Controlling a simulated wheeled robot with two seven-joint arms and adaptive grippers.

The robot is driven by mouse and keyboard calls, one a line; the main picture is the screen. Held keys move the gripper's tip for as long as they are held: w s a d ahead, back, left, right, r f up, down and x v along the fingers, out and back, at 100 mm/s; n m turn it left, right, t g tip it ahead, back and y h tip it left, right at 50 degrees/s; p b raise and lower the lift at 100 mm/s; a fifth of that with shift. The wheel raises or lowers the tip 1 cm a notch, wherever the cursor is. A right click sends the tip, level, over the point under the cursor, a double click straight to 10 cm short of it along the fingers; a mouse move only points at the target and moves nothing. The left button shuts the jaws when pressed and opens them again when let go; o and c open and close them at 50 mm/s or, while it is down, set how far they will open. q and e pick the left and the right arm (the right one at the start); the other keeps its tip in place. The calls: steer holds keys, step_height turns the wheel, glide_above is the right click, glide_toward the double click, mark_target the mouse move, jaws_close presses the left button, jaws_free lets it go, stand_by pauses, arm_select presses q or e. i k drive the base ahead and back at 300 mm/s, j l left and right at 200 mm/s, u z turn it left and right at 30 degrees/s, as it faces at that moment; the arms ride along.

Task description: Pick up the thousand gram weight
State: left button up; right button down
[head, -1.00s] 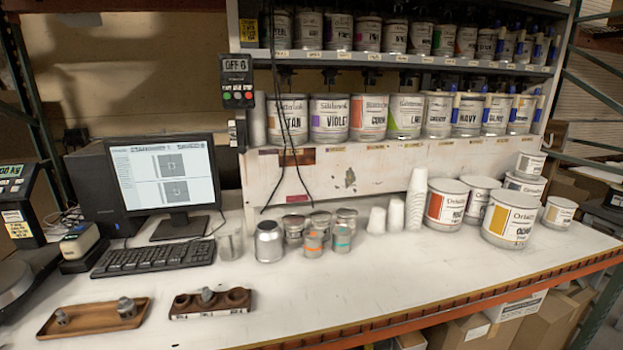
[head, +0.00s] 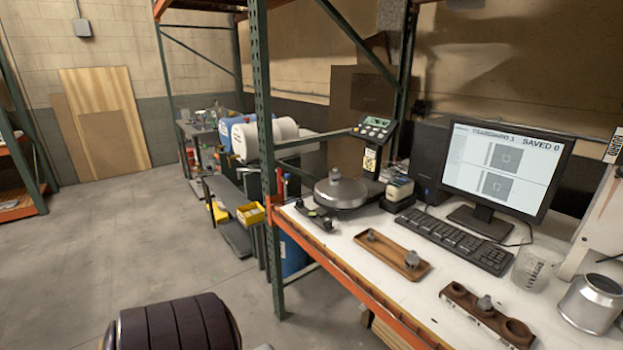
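Several grey metal weights stand on the white bench in the head view, and no gram markings are legible. The largest-looking weight (head: 337,187) stands upright on the round metal pan of the scale (head: 341,201). A small weight (head: 371,235) and a larger one (head: 412,259) sit in a shallow wooden tray (head: 390,256). Another weight (head: 485,303) sits in a dark wooden block (head: 460,298) with round hollows. I cannot tell by label which is the thousand gram weight. Neither of my grippers is in view.
The scale display (head: 375,128) stands behind the pan. A keyboard (head: 456,241), monitor (head: 505,173), clear beaker (head: 533,271) and metal can (head: 592,303) occupy the bench's right. A green rack post (head: 264,130) stands at the bench's left end. Concrete floor lies open at left.

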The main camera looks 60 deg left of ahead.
mark_target(335, 177)
steer(key=u, duration=1.6)
